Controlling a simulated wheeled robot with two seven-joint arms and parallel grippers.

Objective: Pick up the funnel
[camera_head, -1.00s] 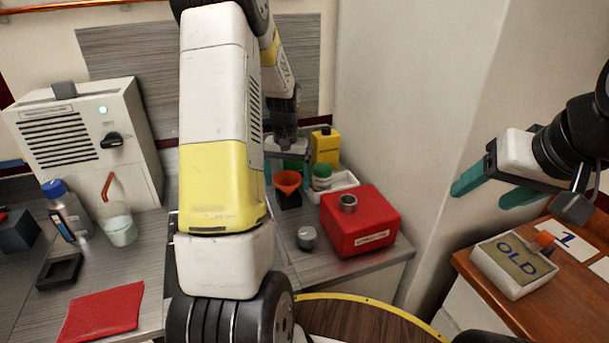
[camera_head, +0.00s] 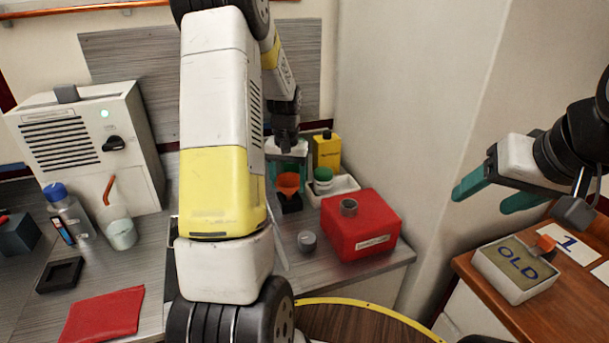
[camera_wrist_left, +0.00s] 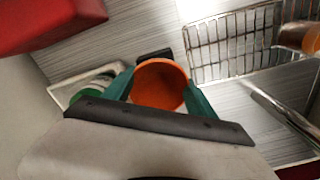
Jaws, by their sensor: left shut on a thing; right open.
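The orange funnel (camera_head: 288,182) stands at the small black holder (camera_head: 291,204) on the grey counter. It also shows in the left wrist view (camera_wrist_left: 160,84), wide mouth toward the camera, between the two green fingers. My left gripper (camera_head: 287,174) is shut on the funnel, one finger on each side. The funnel's lower part is hidden, so I cannot tell whether it is clear of the holder. My right gripper (camera_head: 482,200) is open and empty in the air at the right, above the wooden table.
A red box (camera_head: 360,236) with a metal ring stands right of the funnel. Close behind are a white tray (camera_head: 346,184) with a green-topped jar (camera_head: 323,180) and a yellow bottle (camera_head: 326,152). A grey knob-like piece (camera_head: 307,241) lies in front. A wire basket (camera_wrist_left: 232,42) is nearby.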

